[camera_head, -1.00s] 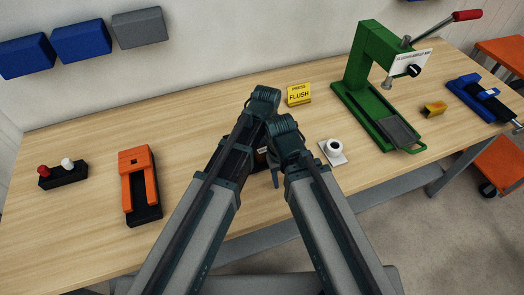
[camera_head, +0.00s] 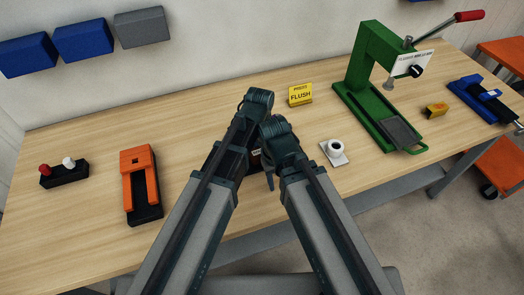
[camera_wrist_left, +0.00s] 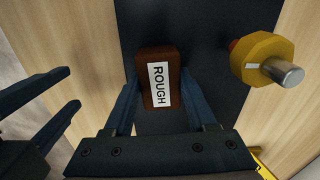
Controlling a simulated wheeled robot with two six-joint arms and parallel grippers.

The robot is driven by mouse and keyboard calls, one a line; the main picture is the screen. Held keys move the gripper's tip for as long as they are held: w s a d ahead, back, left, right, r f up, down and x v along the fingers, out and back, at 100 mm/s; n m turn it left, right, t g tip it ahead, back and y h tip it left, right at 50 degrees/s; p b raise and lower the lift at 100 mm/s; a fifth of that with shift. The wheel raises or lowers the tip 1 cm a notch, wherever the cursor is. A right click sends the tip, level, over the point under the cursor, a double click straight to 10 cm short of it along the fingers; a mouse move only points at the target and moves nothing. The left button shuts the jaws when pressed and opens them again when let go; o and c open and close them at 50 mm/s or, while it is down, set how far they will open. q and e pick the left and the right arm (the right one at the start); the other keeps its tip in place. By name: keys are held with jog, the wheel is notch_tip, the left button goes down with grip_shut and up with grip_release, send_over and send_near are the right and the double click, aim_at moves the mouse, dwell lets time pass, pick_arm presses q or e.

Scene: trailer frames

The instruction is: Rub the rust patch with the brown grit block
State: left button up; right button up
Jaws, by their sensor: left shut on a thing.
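The brown grit block (camera_wrist_left: 153,58), with a white label reading ROUGH, is between the two fingers of my left gripper (camera_wrist_left: 160,82) in the left wrist view. The fingers are shut on its sides. A dark plate (camera_wrist_left: 200,28) lies under the block; I cannot tell whether they touch. In the head view my forearms cover this spot. I do not see the rust patch in any view. My right gripper (camera_wrist_left: 48,108) shows at the left of the wrist view, its two dark fingers apart with nothing between them.
A yellow knob with a metal pin (camera_wrist_left: 263,60) stands right of the block. On the bench are an orange clamp-like device (camera_head: 138,165), a yellow FLUSH sign (camera_head: 300,94), a white round fitting (camera_head: 335,150) and a green press (camera_head: 370,75).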

pick_arm(q)
jog(key=shift+s+a+r, duration=0.1)
jog(key=shift+s+a, duration=0.7)
jog(key=shift+a, duration=0.05)
pick_arm(e)
jog(key=shift+w+a+r, duration=0.15)
jog(key=shift+w+a, duration=0.15)
jog(key=shift+a, duration=0.25)
pick_arm(q)
jog(key=shift+a, duration=0.15)
pick_arm(e)
jog(key=shift+s+d, duration=0.1)
pick_arm(q)
jog(key=shift+s+a, duration=0.25)
jog(key=shift+a, duration=0.45)
jog(key=shift+s+a, duration=0.2)
jog(key=shift+a, duration=0.5)
pick_arm(e)
jog(key=shift+s+d, duration=0.15)
jog(key=shift+s, duration=0.05)
